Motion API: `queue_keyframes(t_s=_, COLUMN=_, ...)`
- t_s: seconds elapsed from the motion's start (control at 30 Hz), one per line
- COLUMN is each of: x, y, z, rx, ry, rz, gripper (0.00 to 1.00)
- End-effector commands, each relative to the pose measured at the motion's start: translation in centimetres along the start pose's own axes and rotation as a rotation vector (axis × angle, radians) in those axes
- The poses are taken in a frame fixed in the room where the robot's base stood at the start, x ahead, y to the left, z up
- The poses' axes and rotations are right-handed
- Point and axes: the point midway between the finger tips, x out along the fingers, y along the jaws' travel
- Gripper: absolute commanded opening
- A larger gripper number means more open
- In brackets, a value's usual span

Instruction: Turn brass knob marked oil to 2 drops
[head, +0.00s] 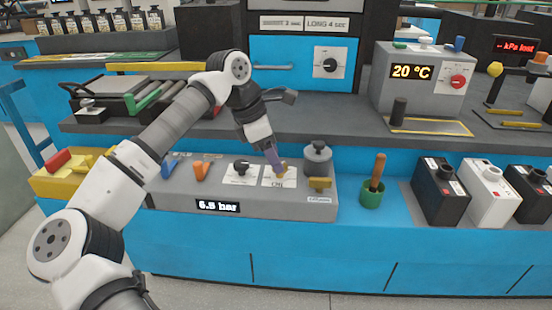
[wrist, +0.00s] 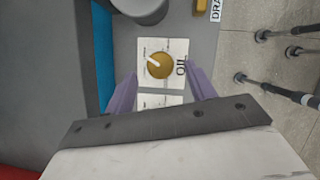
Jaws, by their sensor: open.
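The brass knob (wrist: 159,65) sits on a white plate marked OIL (wrist: 181,66) in the wrist view. A pale pointer line shows on its upper left. In the head view the knob (head: 283,167) is partly hidden by my gripper, on the grey panel's right half. My gripper (head: 277,168) is right at the knob in the head view. In the wrist view its two purple fingers (wrist: 162,80) are open, one on each side below the knob, with nothing between them. Whether they touch the knob cannot be told.
The grey panel (head: 180,201) also carries a black knob (head: 241,167), an orange lever (head: 201,170), a blue lever (head: 169,167) and a display reading 6.5 bar. A grey cylinder (head: 318,157) and a yellow drain handle (head: 320,184) stand close right of the brass knob.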

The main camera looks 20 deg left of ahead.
Motion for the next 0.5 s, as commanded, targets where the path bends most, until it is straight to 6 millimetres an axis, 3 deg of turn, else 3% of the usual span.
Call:
queue_keyframes(t_s=0.3, x=-7.5, y=0.0, z=0.1, rx=-0.001, ry=0.001, rz=0.002, gripper=0.55)
queue_keyframes(t_s=0.5, x=-10.6, y=0.0, z=0.1, rx=0.000, ry=0.000, rz=0.002, gripper=0.55)
